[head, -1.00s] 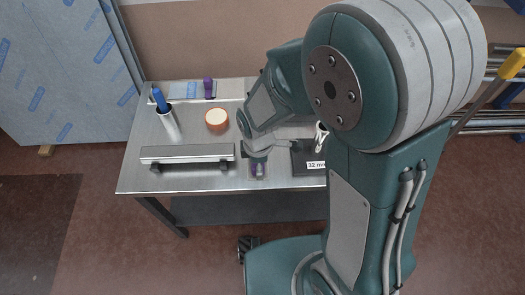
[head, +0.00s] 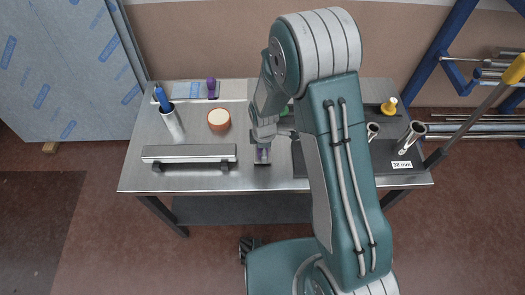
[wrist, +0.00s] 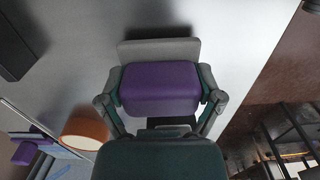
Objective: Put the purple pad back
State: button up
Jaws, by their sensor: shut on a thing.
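The purple pad (wrist: 160,85) sits between the two fingers of my gripper (wrist: 162,92) in the wrist view. The fingers press on its left and right sides, so the gripper is shut on it. A grey slab (wrist: 158,49) lies along the pad's far edge; I cannot tell whether it is joined to the pad. A second purple piece (head: 211,86) stands at the back on a light strip.
On the steel table (head: 210,180) are a long grey bar (head: 188,152), a round orange-brown container (head: 219,121) and a cup with a blue-handled tool (head: 170,116). At right are metal tubes (head: 411,136), a yellow piece (head: 389,105) and a "38 mm" label (head: 402,165). My arm hides the centre right.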

jog(key=shift+d+f, duration=0.4)
jog(key=shift+f, duration=0.05)
jog(key=shift+a, duration=0.25)
jog(key=o, duration=0.8)
jog(key=shift+a+f, duration=0.1)
jog(key=shift+a, duration=0.1)
jog(key=shift+o, duration=0.2)
jog(key=shift+a, duration=0.2)
jog(key=shift+d, duration=0.4)
jog(key=shift+r, duration=0.35)
notch_tip(320, 180, up, 12)
jog(key=shift+a+f, duration=0.1)
